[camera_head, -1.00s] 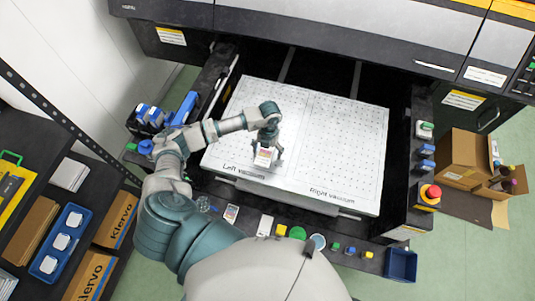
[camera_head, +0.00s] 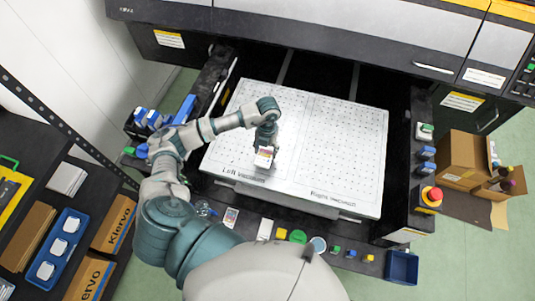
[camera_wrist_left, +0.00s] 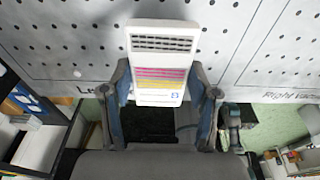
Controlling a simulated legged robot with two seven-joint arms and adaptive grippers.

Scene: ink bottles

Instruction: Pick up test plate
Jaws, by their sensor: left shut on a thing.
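The test plate (camera_head: 264,158) is a small white plate with coloured stripes, in the head view over the front left part of the white perforated table. My left gripper (camera_head: 266,148) is shut on it. In the left wrist view the test plate (camera_wrist_left: 162,68) shows a dark grille pattern and pink and yellow bands, between the two fingers of the left gripper (camera_wrist_left: 163,100). The wrist view has the plate in front of the table's edge; the exact gap to the table is hard to tell. My right gripper is not in view.
The perforated vacuum table (camera_head: 340,150) is otherwise bare. A dark front ledge carries small items, with a blue bin (camera_head: 401,266) at its right end. A red emergency button (camera_head: 433,194) and an open cardboard box (camera_head: 465,160) are at right. A shelf with a blue tray (camera_head: 58,246) stands at left.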

